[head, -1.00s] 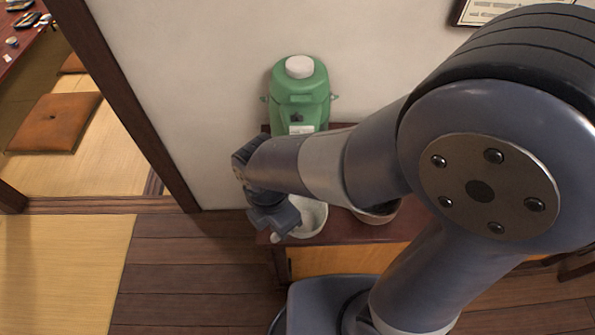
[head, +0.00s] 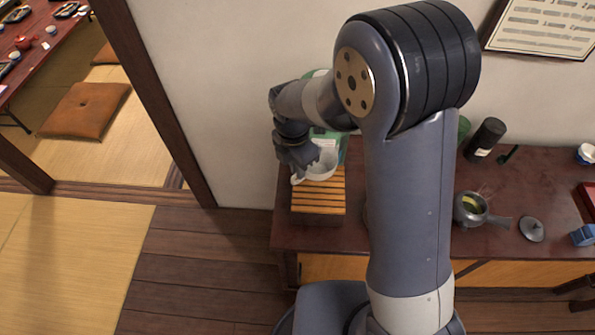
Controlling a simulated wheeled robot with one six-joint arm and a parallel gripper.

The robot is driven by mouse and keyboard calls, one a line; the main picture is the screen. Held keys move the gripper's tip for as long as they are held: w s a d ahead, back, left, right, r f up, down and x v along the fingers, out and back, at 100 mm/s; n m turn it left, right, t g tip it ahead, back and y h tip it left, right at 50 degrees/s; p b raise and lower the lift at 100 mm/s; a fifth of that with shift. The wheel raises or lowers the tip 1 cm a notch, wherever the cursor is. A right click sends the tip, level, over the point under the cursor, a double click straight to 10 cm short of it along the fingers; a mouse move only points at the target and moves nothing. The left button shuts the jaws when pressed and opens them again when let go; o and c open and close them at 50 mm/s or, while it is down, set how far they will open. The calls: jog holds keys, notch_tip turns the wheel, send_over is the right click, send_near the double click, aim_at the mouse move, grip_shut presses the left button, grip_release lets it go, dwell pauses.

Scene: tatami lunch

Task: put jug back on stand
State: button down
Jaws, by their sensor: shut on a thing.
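The white jug (head: 322,166) hangs in my gripper (head: 297,170), which is shut on its left side. The jug is above the back part of a slatted wooden stand (head: 318,202) at the left end of the dark red sideboard (head: 288,237). It looks a little above the slats; whether it touches them I cannot tell. My arm covers part of the jug's upper side, and the fingertips are hard to make out.
A green dispenser (head: 343,147) stands behind the jug, mostly hidden by my arm. The stand's front slats are bare.

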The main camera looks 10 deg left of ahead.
jog(key=shift+f+p, duration=0.4)
jog(key=shift+f, duration=1.35)
jog(key=shift+f, duration=0.15)
jog(key=c, duration=1.5)
grip_release()
jog(key=r, duration=0.4)
jog(key=r+b, duration=0.1)
jog(key=r, duration=0.3)
jog(key=a+r, duration=0.1)
jog(key=r, duration=0.3)
jog(key=shift+w+r+b, duration=0.15)
jog(key=shift+w+b, duration=0.15)
